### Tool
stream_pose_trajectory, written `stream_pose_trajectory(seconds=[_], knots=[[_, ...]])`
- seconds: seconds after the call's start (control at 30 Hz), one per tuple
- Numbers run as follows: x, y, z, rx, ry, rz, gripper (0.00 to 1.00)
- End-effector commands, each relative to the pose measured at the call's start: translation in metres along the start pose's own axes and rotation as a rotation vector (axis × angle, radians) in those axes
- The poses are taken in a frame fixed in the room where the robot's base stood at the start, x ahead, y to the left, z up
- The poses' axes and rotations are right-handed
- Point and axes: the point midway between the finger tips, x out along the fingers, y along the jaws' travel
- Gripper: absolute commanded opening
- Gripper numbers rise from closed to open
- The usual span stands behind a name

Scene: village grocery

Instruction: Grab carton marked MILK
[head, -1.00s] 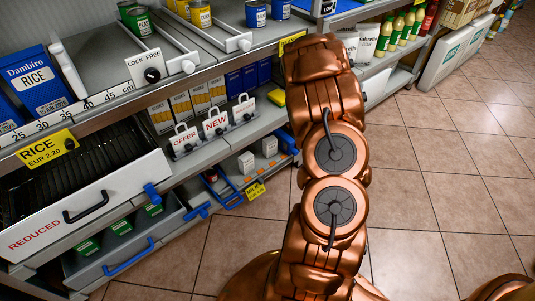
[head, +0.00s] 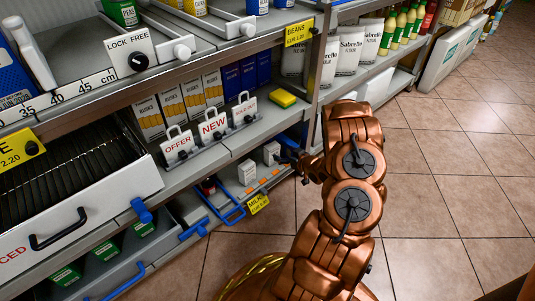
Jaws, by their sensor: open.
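Two small white cartons stand on the lowest shelf above a yellow price tag (head: 258,203) that seems to read MILK. The nearer white carton (head: 247,172) is on the left, and the other white carton (head: 271,153) is to its right. The print on both is too small to read. My gripper (head: 287,154) is small and dark in the head view, just right of the right-hand carton. It is open. My arm hides part of it, and I cannot tell whether it touches the carton.
A blue-handled drawer (head: 222,205) sits left of the tag. The shelf above carries OFFER and NEW signs (head: 212,127), several boxes and a yellow sponge-like block (head: 283,98). Tiled floor (head: 450,190) is free on the right.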

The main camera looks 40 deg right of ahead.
Motion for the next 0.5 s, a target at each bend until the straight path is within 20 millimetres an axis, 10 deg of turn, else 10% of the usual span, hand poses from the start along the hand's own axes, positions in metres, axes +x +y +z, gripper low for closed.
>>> stream_pose_trajectory(seconds=[0.5], knots=[[0.051,-0.014,-0.002,-0.01,0.002,-0.019,0.78]])
